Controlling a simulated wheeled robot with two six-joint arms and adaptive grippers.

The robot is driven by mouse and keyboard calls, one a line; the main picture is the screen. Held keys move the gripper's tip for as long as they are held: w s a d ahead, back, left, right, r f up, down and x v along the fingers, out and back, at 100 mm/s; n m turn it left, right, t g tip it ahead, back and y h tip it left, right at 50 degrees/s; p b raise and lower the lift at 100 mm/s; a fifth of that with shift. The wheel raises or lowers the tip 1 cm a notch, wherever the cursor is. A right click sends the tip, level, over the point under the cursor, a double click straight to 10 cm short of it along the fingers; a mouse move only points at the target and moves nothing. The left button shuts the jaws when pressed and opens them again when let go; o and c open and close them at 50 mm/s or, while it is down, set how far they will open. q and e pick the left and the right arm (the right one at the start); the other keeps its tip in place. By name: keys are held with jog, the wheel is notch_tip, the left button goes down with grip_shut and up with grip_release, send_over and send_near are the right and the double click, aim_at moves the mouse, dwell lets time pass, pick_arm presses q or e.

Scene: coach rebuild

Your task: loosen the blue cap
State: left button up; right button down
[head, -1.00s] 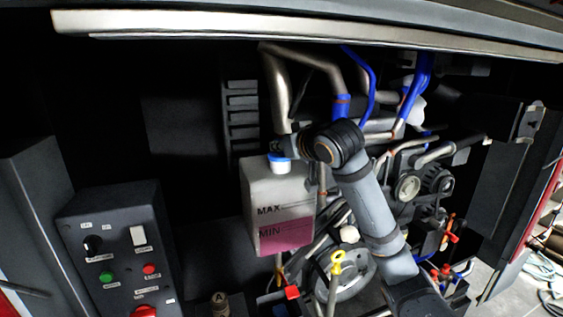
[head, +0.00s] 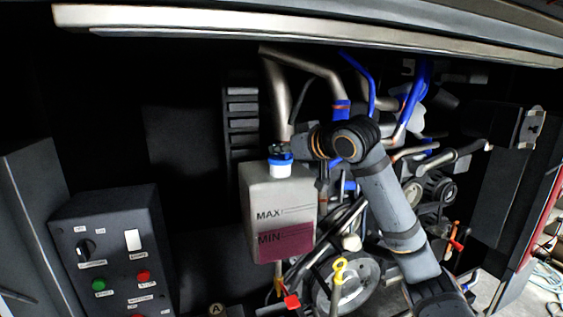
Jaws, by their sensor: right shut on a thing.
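The blue cap (head: 280,160) sits on the white neck of a translucent tank (head: 270,196) with MAX and MIN marks and purple-pink liquid near the bottom. My right arm reaches in from the lower right, its wrist to the right of the cap. My right gripper (head: 279,150) is shut on the blue cap, at the cap's top. The fingers are small and dark here, and partly hide the cap's upper side. My left gripper is not in view.
A control box (head: 115,250) with buttons and a knob stands at the lower left. Pipes, blue hoses and a pulley (head: 345,285) crowd the right. A long pale panel edge (head: 300,35) crosses above.

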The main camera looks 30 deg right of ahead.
jog(key=c, duration=0.9)
grip_release()
jog(key=shift+o, duration=0.2)
jog(key=shift+s+r+b, duration=0.1)
jog(key=shift+s+b, duration=0.5)
jog(key=shift+s, duration=0.1)
jog(key=b+v, duration=0.2)
jog(key=v, duration=0.1)
jog(key=shift+s+d, duration=0.15)
jog(key=shift+s, duration=0.05)
jog(key=b+v, duration=0.2)
jog(key=v, duration=0.3)
jog(key=shift+s+r, duration=0.1)
jog(key=shift+r, duration=0.1)
